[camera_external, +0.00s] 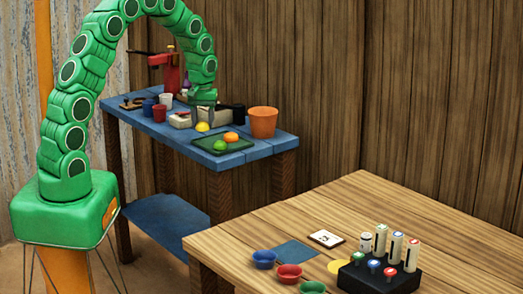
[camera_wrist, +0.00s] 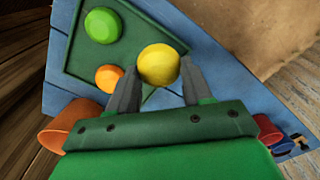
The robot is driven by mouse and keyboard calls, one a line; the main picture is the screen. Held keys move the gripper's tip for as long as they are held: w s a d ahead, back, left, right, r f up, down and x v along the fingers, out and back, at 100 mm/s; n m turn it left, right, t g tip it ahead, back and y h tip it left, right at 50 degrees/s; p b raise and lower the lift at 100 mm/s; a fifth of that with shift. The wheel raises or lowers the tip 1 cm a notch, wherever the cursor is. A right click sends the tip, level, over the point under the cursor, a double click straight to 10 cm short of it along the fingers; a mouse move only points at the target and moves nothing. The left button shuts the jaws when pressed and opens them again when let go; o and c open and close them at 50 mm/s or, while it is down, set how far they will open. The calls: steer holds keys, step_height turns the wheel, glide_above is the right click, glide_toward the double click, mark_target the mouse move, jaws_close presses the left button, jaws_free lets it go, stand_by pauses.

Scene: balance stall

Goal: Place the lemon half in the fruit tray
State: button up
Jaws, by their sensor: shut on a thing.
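My gripper (camera_wrist: 157,84) is shut on the yellow lemon half (camera_wrist: 158,65), which sits between the two dark fingertips in the wrist view. In the external view the lemon half (camera_external: 202,127) shows beneath my gripper (camera_external: 203,112), at the left back edge of the dark green fruit tray (camera_external: 241,149). The tray (camera_wrist: 129,44) in the wrist view holds a green lime half (camera_wrist: 102,25) and an orange half (camera_wrist: 109,78). The lemon half overlaps the tray's edge in the wrist view; I cannot tell whether it touches the tray or hangs above it.
The tray lies on a blue bench (camera_external: 256,151). An orange pot (camera_external: 263,122) stands right behind the tray. A separate wooden table (camera_external: 390,220) is in front.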

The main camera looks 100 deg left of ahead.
mark_target(207, 141)
steer(key=shift+w+a+f, duration=0.2)
steer(key=shift+a+f, duration=0.1)
steer(key=shift+f, duration=0.15)
steer(key=shift+w+a+f, duration=0.2)
steer(key=shift+a+f, duration=0.05)
steer(key=shift+f, duration=0.2)
steer(key=shift+a+f, duration=0.1)
steer(key=shift+f, duration=1.4)
steer(key=shift+f, duration=0.15)
steer(key=o, duration=1)
